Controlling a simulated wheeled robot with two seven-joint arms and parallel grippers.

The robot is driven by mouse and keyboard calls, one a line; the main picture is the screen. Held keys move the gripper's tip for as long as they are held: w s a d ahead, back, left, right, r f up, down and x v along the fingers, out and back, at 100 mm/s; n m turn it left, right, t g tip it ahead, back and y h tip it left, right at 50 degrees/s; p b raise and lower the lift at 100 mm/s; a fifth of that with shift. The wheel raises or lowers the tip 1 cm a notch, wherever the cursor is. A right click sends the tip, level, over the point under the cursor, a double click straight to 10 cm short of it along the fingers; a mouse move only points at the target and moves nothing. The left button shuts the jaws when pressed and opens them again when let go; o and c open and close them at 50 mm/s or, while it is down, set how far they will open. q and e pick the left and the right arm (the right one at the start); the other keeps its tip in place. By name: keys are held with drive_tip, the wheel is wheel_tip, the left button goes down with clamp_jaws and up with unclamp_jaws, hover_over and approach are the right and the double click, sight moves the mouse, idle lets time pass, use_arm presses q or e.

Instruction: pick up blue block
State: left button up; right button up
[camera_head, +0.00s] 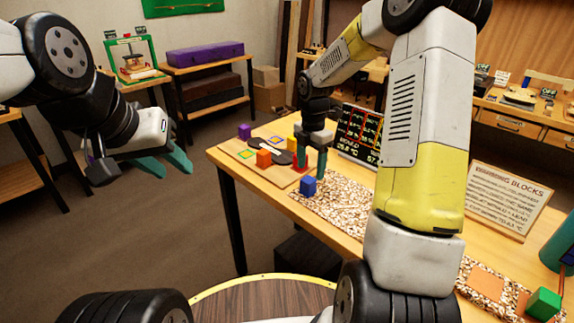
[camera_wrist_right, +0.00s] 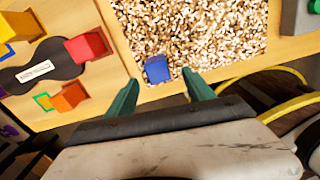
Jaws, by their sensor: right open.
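The blue block (camera_head: 308,186) sits at the left front edge of the pebbled patch (camera_head: 336,207) on the bench. In the right wrist view the blue block (camera_wrist_right: 158,69) lies just beyond and between the fingertips. My right gripper (camera_head: 311,171) points down over it, open, with a teal finger to either side in the wrist view (camera_wrist_right: 160,83). Nothing is between its fingers, and I cannot tell the exact height gap. My left gripper (camera_head: 172,172) is open and empty, off the bench to the left.
An orange block (camera_head: 264,158), a purple block (camera_head: 244,131), a red block (camera_wrist_right: 88,46) and a dark plate stand on a board left of the blue block. A display panel (camera_head: 358,135) stands behind. A green block (camera_head: 543,304) is at the far right.

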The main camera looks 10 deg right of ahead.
sight(308, 179)
drive_tip(key=shift+w+a+n, duration=0.15)
drive_tip(key=shift+w+n, duration=0.2)
drive_tip(key=shift+n, duration=0.05)
drive_tip(key=shift+w+a+f, duration=0.1)
drive_tip(key=shift+f, duration=0.2)
drive_tip(key=f, duration=0.7)
drive_tip(key=shift+s+f, duration=0.1)
drive_tip(key=shift+s, duration=0.15)
clamp_jaws()
